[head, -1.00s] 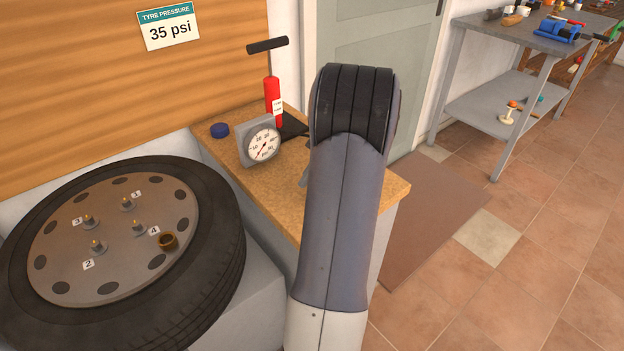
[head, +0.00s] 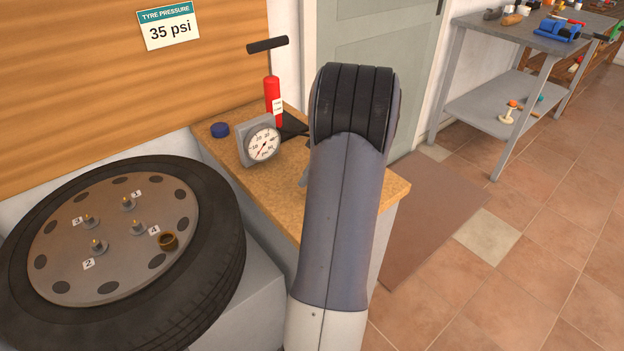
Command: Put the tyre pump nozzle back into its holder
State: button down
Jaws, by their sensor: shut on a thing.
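The tyre pump (head: 272,95) stands upright at the back of the wooden-topped bench, with a red barrel, a black T-handle and a dark base. A round pressure gauge (head: 262,146) in a grey housing stands in front of it. My arm covers the right part of the bench. My gripper is hidden behind my arm, so its fingers and anything in them do not show. I cannot make out the nozzle or its holder. A small grey piece (head: 304,178) shows at the left edge of my arm; I cannot tell what it is.
A blue cap (head: 220,130) lies left of the gauge. A grey table (head: 520,35) with tools stands at the back right.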

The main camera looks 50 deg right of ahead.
jog(key=shift+f, duration=0.15)
jog(key=shift+f+b, duration=0.8)
jog(key=shift+f, duration=0.2)
jog(key=c, duration=1.2)
grip_release()
jog(key=shift+o, duration=0.2)
jog(key=shift+r, duration=0.1)
jog(key=p+v, duration=0.5)
jog(key=v, duration=0.5)
jog(key=shift+d+r, duration=0.25)
jog(key=shift+f, duration=0.15)
